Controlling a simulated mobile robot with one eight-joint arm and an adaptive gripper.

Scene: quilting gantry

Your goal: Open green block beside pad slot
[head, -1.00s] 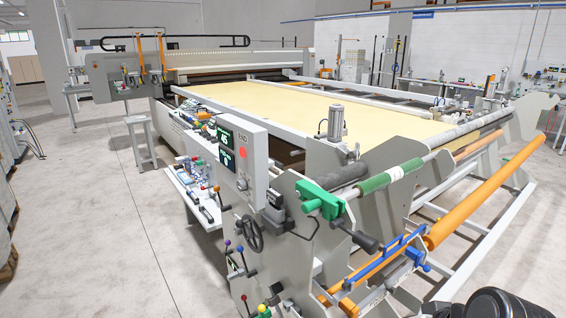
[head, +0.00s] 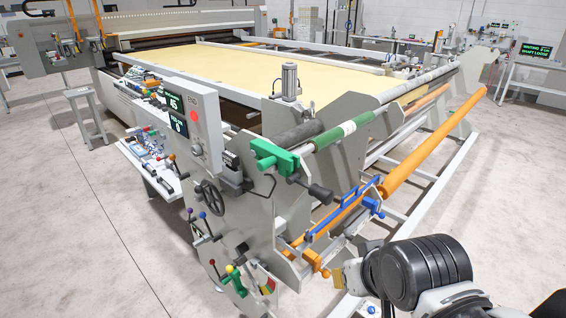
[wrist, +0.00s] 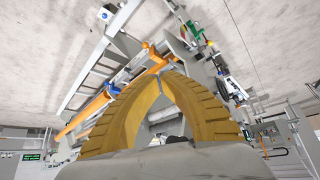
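A green block (head: 275,160) sits on the near end of the quilting machine, clamped around the end of a roller shaft, with a black-gripped handle below it. Whether it is open cannot be told. I cannot make out a pad slot. My gripper (wrist: 163,76) has yellow ribbed fingers whose tips meet, with nothing seen between them. In the head view my gripper (head: 339,276) is low, right of and below the block, well apart from it.
A control panel (head: 190,120) stands left of the block, above a handwheel (head: 212,197). A right-hand screen (head: 535,49) reads waiting, shaft loose.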

